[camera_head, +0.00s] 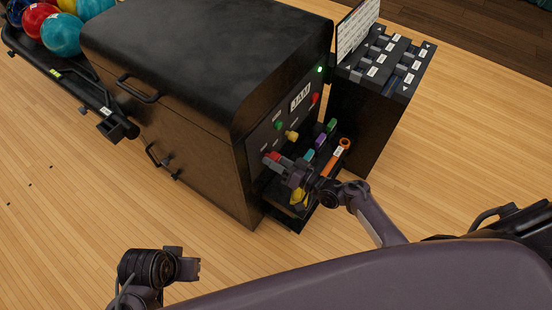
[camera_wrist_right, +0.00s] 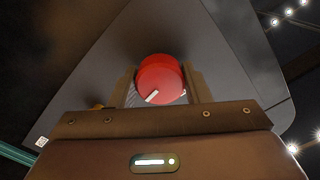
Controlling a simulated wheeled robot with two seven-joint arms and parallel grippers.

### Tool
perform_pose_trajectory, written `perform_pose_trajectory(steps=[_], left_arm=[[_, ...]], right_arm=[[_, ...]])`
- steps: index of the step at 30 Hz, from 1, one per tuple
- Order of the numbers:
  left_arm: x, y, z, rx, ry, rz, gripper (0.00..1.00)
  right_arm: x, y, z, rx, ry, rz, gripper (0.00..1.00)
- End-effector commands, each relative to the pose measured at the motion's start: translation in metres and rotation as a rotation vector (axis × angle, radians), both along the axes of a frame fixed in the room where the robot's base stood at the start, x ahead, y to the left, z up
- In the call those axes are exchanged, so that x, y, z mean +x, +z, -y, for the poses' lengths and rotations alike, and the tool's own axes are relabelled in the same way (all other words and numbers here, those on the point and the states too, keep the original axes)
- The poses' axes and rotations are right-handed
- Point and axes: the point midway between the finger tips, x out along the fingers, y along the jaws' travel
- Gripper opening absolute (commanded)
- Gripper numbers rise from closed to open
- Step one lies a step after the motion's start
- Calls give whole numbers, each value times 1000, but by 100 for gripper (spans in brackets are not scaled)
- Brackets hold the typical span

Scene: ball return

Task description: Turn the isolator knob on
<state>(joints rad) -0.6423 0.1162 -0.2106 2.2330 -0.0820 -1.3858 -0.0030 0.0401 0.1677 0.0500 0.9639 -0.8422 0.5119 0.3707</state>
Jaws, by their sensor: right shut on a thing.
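The red isolator knob (camera_head: 273,156) is on the lower left of the control panel (camera_head: 288,112), on the side of the black machine. In the right wrist view the round red knob (camera_wrist_right: 160,78) sits between the two fingers. White marks show at its lower left and lower right edge. My right gripper (camera_head: 282,164) is shut on the knob and hides part of it in the head view. My left gripper (camera_head: 188,265) is over the floor at the bottom left, away from the machine; its finger gap is unclear.
A green button (camera_head: 278,125), a yellow knob (camera_head: 292,136) and a red button (camera_head: 315,98) are on the panel. A tray of coloured items (camera_head: 320,140) lies below. A black cabinet (camera_head: 395,65) stands right. Balls (camera_head: 60,33) rest on a rack at upper left.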

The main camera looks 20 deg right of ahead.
Motion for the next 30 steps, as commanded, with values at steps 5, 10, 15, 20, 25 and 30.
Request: perform_pose_trajectory(steps=[5,10,15,20,25,30], left_arm=[[-2,2,-2,6,6,-17,36],[-4,2,-5,14,11,-34,36],[-3,3,-7,17,14,-33,36],[-2,3,-7,18,15,-30,36],[-1,3,-7,18,15,-29,36],[-1,3,-7,18,15,-29,36]], right_arm=[[0,1,0,65,0,-51,20],[0,0,0,101,0,-79,20],[0,0,0,114,0,-89,20],[0,0,0,117,-1,-90,20],[0,0,0,117,-1,-90,20],[0,0,0,116,-1,-90,61]])
